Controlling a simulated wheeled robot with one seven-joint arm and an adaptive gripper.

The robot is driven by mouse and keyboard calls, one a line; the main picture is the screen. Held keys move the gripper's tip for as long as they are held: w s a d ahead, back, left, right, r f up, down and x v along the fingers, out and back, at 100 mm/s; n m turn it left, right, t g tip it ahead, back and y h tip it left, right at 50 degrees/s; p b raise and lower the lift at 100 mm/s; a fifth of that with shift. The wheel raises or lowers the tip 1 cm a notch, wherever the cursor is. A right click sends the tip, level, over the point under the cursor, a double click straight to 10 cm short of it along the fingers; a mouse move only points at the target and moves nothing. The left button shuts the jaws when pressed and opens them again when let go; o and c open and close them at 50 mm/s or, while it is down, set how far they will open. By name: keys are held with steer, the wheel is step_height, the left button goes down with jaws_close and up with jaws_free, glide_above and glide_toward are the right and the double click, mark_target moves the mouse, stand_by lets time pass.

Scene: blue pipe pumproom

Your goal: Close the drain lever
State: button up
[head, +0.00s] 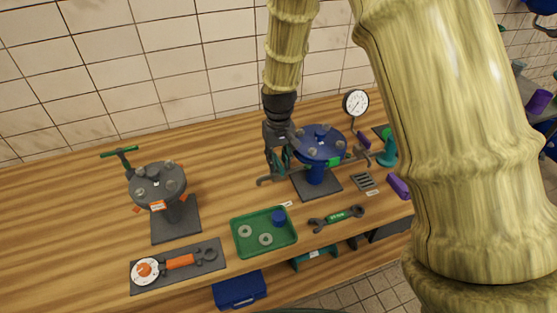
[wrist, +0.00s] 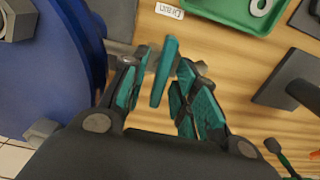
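The drain lever is a flat teal bar (wrist: 163,70) on a grey pipe stub that comes from the blue flanged vessel (head: 320,147). The vessel's blue side (wrist: 55,70) fills the left of the wrist view. My gripper (head: 278,170) points down at the vessel's left side, over the stub (head: 266,182). In the wrist view my gripper (wrist: 165,82) is open, with one teal-padded finger on each side of the lever. Gaps show on both sides, so neither finger visibly grips it. In the head view my fingers hide most of the lever. A white "Drain" label (wrist: 168,10) lies nearby.
A green tray (head: 262,250) with washers and a blue cup sits in front. A wrench (head: 337,218) and a grate (head: 363,181) lie to the right. A grey flanged vessel (head: 158,185) stands left, a gauge (head: 356,103) behind. The wooden bench is clear at far left.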

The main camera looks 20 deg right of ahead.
mark_target(279, 161)
stand_by(0.3)
step_height(279, 161, up, 12)
stand_by(0.6)
stand_by(0.3)
